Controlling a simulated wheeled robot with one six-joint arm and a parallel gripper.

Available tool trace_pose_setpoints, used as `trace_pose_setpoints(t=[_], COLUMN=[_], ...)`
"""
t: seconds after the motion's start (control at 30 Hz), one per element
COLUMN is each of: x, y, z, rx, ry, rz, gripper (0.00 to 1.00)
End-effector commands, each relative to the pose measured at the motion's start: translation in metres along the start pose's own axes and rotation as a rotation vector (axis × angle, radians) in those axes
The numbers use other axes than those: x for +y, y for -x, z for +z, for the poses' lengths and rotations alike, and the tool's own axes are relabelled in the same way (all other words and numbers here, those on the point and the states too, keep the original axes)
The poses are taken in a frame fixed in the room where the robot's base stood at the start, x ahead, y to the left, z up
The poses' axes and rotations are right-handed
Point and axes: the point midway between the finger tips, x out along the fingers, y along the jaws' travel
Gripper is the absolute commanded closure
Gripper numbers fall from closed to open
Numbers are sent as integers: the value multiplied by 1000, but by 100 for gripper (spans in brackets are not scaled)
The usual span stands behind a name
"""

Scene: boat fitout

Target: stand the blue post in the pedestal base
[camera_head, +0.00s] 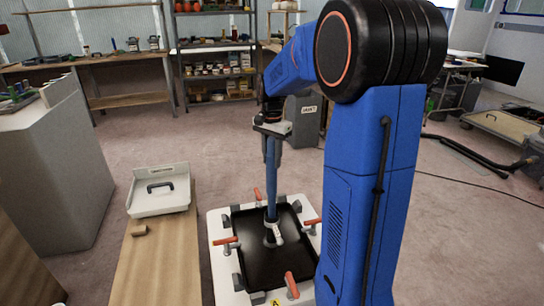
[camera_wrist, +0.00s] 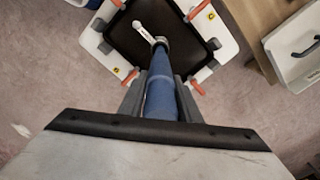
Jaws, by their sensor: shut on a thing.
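The blue post (camera_head: 271,178) hangs upright below my gripper (camera_head: 272,128) in the head view. My gripper is shut on it near its upper end. In the wrist view the post (camera_wrist: 161,90) runs away from between the two fingers (camera_wrist: 160,98) of my gripper. The post's lower end meets the pedestal base (camera_head: 272,234), a small grey fitting on a black panel. In the wrist view the base (camera_wrist: 160,43) shows at the post's far end. I cannot tell how deep the post's end sits in it.
The black panel (camera_head: 258,258) lies on a white fixture (camera_head: 219,262) with orange-handled clamps (camera_head: 225,243) around it. A wooden bench (camera_head: 160,262) at the left holds a white tray-like case (camera_head: 160,204) and a small brown block (camera_head: 139,231). Floor (camera_head: 210,150) behind is clear.

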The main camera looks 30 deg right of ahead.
Motion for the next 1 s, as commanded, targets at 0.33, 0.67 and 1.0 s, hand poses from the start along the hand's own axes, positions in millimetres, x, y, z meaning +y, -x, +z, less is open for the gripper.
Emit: trace_pose_setpoints(t=[0.33, 0.67, 1.0], x=[0, 0, 0], y=[-10, -21, -32], z=[0, 0, 0], rx=[0, -1, 0], ry=[0, 0, 0], rz=[0, 1, 0], gripper=[100, 100, 100])
